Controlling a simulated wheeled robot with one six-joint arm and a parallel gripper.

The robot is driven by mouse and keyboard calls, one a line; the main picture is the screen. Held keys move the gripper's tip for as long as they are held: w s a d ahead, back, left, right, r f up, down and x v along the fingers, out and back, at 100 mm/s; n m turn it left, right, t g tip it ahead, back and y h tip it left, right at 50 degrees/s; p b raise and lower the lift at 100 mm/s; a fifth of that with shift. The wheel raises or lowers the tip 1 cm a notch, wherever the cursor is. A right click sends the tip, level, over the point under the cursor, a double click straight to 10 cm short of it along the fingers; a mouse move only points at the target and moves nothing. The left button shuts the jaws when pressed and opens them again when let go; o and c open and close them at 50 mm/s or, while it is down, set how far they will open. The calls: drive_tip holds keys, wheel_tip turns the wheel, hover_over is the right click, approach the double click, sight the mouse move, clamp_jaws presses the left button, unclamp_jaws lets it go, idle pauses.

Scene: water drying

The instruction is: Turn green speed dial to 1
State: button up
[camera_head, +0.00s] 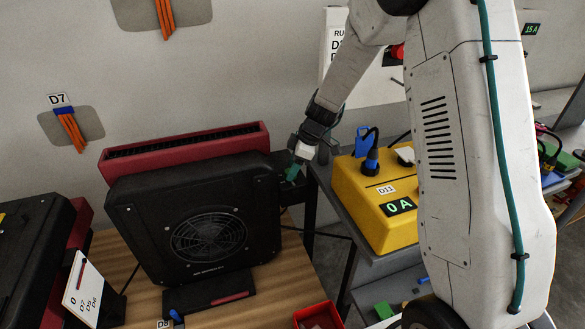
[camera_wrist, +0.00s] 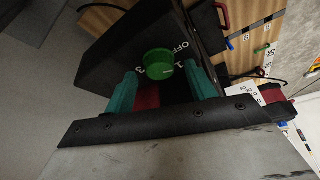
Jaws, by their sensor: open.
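The green speed dial (camera_wrist: 158,64) sits on the black side face of the fan unit (camera_wrist: 120,45). The labels OFF, 1 and 3 show around the dial; I cannot tell for sure which one its mark faces. My gripper (camera_wrist: 161,72) is open, its two teal fingers to either side of the dial, with the tips close to the face. I cannot tell whether they touch the dial. In the head view my gripper (camera_head: 292,173) is at the right side of the black fan unit (camera_head: 150,215), and the dial is hidden there.
The fan unit stands on a wooden table (camera_head: 265,295) in front of a red radiator-like block (camera_head: 185,148). A yellow box (camera_head: 375,215) reading 0 A stands on a grey shelf to the right. A red bin (camera_head: 318,316) and a label card (camera_head: 82,292) are in front.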

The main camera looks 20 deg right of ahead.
drive_tip(key=shift+w+a+f, duration=0.1)
drive_tip(key=shift+a+f, duration=0.05)
drive_tip(key=shift+f, duration=0.35)
drive_tip(key=c, duration=1)
drive_tip(key=shift+o, duration=0.2)
drive_tip(key=shift+a+m+t+h, duration=0.1)
drive_tip(key=shift+m+t+h, duration=0.3)
drive_tip(key=shift+m, duration=1)
drive_tip(key=shift+m+t+h, duration=0.3)
drive_tip(key=shift+m+t, duration=0.2)
drive_tip(key=shift+m, duration=0.9)
drive_tip(key=o, duration=1)
drive_tip(key=shift+c, duration=0.2)
drive_tip(key=shift+r, duration=0.15)
